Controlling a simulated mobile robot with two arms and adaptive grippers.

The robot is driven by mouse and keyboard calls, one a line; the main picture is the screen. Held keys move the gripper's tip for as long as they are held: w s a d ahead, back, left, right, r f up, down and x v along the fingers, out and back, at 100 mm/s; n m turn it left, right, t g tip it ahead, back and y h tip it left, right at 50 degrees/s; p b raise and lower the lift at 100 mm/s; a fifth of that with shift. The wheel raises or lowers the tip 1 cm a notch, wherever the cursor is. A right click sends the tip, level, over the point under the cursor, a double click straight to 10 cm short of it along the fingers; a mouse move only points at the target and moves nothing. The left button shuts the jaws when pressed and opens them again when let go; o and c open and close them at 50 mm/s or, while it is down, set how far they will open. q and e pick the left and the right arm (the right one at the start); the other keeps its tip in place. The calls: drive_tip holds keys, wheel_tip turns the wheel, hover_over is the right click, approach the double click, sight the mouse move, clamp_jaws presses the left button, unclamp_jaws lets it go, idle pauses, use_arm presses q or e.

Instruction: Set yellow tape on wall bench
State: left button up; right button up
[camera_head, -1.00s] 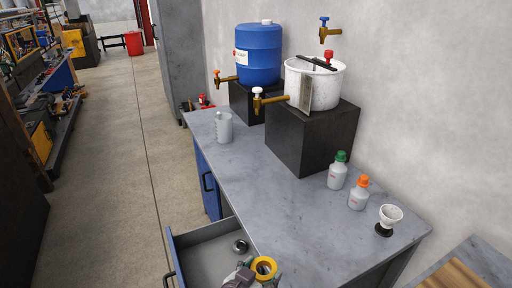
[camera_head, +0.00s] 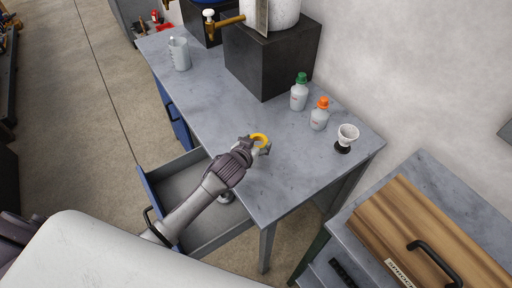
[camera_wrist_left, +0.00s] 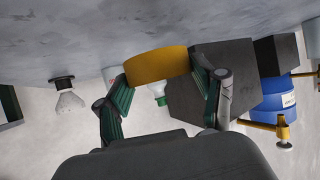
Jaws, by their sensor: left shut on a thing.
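The yellow tape (camera_head: 260,139) is a ring held in my left gripper (camera_head: 258,147), over the near part of the grey wall bench (camera_head: 215,110). In the left wrist view the tape (camera_wrist_left: 157,66) sits between the two fingers (camera_wrist_left: 160,85), close to the bench surface (camera_wrist_left: 100,40). I cannot tell whether the tape touches the bench. My right gripper is not in view.
An open drawer (camera_head: 165,180) juts out below the bench on the left. A black block (camera_head: 270,60) stands farther back. The bench middle is clear.

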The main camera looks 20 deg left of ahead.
use_arm(q)
drive_tip(key=shift+w+f, duration=0.15)
drive_tip(key=shift+f, duration=0.05)
wheel_tip(320, 180, down, 3)
drive_tip(key=shift+f+p, duration=0.1)
drive_tip(key=shift+p, duration=0.2)
drive_tip(key=shift+f, duration=0.4)
drive_tip(key=o, duration=1.1)
drive_tip(key=shift+o, duration=0.2)
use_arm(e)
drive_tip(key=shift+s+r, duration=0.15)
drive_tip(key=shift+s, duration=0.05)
